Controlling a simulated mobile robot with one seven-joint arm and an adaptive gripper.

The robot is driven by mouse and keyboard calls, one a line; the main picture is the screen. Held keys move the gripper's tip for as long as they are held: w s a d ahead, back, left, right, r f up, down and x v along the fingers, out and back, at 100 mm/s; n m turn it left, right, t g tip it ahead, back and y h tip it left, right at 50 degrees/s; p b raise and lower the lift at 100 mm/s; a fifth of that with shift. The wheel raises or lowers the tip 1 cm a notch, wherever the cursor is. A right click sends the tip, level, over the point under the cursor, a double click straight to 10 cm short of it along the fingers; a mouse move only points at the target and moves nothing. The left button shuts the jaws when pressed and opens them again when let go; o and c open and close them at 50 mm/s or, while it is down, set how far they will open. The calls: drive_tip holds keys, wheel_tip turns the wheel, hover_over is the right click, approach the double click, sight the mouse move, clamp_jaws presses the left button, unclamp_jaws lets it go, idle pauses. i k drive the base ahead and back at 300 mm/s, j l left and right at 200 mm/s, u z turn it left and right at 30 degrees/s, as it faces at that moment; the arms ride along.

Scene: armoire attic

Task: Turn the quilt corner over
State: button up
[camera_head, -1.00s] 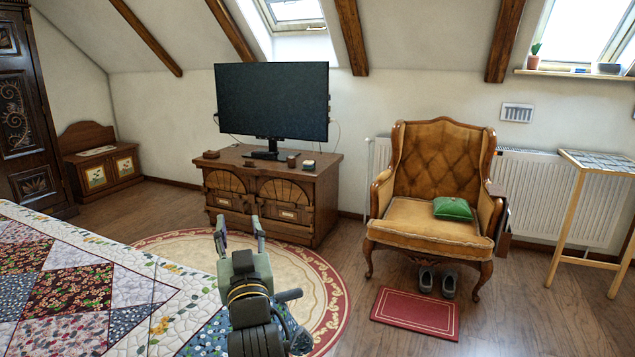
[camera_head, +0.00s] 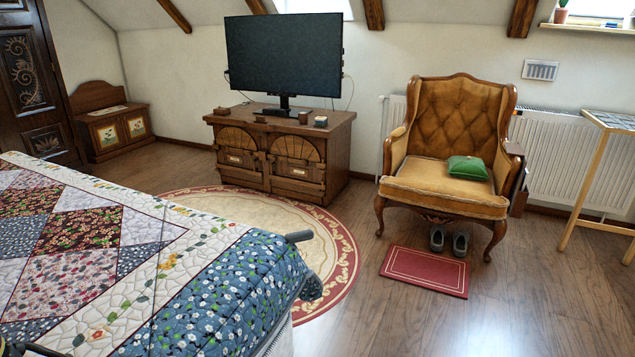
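The patchwork quilt (camera_head: 75,240) covers the bed at the lower left. It has floral squares, a white leafy border and a blue floral outer band (camera_head: 220,300). The quilt corner (camera_head: 285,260) lies at the bed's right end, where the blue band bends down over the edge. No turned-over flap shows there. My gripper does not show clearly. Small dark pieces at the bottom left edge are cut off, and I cannot tell whether they are mine.
Dark rounded pieces (camera_head: 312,287) stick out beside the quilt corner. A round rug (camera_head: 335,245), wooden cabinet with TV (camera_head: 285,165), armchair (camera_head: 450,150) with green cushion, red mat (camera_head: 425,270) and shoes stand beyond. Floor at the lower right is clear.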

sight(208, 263)
drive_tip(key=i+l, duration=0.25)
drive_tip(key=l, duration=0.15)
drive_tip(key=i+l, duration=0.25)
drive_tip(key=l, duration=0.15)
drive_tip(key=i+l+u, duration=0.1)
drive_tip(key=l, duration=0.25)
drive_tip(key=i+l+u, duration=0.1)
drive_tip(key=i+l, duration=0.15)
drive_tip(key=i+l+u, duration=0.1)
drive_tip(key=l, duration=0.35)
drive_tip(key=u, duration=1.25)
drive_tip(key=i, duration=0.55)
